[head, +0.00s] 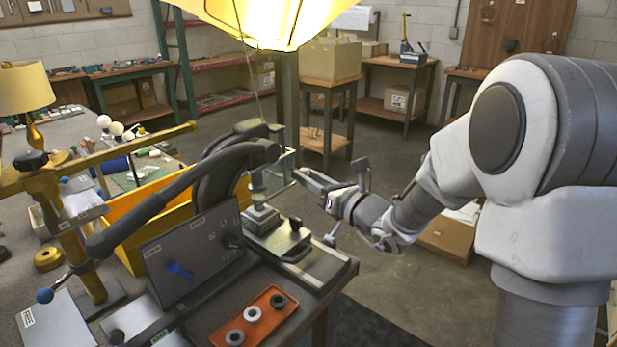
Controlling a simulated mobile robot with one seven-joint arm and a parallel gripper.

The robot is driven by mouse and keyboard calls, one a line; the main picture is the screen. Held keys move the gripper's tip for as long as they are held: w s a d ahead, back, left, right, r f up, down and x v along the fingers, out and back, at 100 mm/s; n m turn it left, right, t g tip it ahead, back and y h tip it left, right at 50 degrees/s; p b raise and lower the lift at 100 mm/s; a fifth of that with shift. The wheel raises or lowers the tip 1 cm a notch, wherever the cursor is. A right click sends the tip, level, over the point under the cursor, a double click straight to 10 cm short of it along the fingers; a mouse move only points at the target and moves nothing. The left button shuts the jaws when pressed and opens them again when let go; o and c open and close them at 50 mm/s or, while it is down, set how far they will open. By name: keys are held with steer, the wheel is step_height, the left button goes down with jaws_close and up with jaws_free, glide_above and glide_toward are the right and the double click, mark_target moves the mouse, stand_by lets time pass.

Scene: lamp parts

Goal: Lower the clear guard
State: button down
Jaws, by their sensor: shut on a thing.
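The clear guard (277,172) is a small see-through panel at the front of the dark bench machine (222,172), just above the machine's metal vise (278,236). My gripper (299,174) reaches in from the right, its fingers pointing left at the guard's right edge. It is shut on the clear guard, though the contact is small and hard to see. The guard looks roughly upright; its exact tilt is unclear. A short fitting (262,212) stands on the vise below it.
An orange tray (240,330) with several rings lies at the bench front. A dark panel (190,262) and a yellow bin (128,213) are left of the vise. A yellow lamp shade (262,18) hangs above. Open floor (400,280) lies right of the bench.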

stand_by(0.3)
step_height(320, 180, down, 10)
steer(key=b, duration=0.7)
steer(key=shift+s+b, duration=0.1)
steer(key=shift+b, duration=0.25)
steer(key=shift+f, duration=0.1)
steer(key=c, duration=0.6)
jaws_free()
steer(key=shift+s+d+r, duration=0.2)
steer(key=shift+d, duration=0.1)
steer(key=p+v, duration=0.2)
steer(key=v, duration=1.4)
steer(key=shift+s+d+p, duration=0.15)
steer(key=shift+s+p, duration=0.15)
steer(key=shift+p, duration=0.1)
